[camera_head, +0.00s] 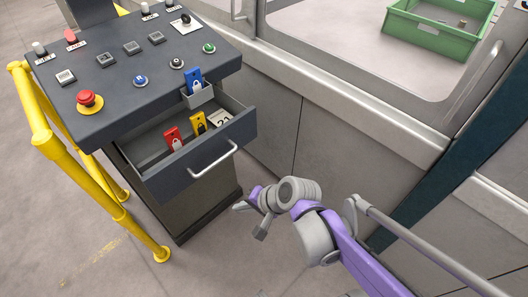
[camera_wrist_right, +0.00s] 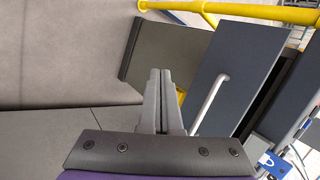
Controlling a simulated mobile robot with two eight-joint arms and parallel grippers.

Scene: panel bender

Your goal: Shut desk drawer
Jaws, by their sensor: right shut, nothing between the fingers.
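The desk drawer (camera_head: 200,160) is pulled out from under the dark control desk (camera_head: 130,80). Its front has a light bar handle (camera_head: 214,160). Inside lie a red padlock tag (camera_head: 173,138), a yellow padlock tag (camera_head: 198,123) and a small white card (camera_head: 221,120). My right gripper (camera_head: 240,206) is shut and empty, below and to the right of the handle, apart from the drawer. In the right wrist view the closed fingers (camera_wrist_right: 160,74) show left of the drawer front (camera_wrist_right: 240,65) and its handle (camera_wrist_right: 209,103). My left gripper is not in view.
A yellow guard rail (camera_head: 45,130) stands left of the desk. The machine's grey panels (camera_head: 335,140) rise behind and right. A small holder with a blue padlock tag (camera_head: 195,82) sits at the desk edge above the drawer. Floor in front is clear.

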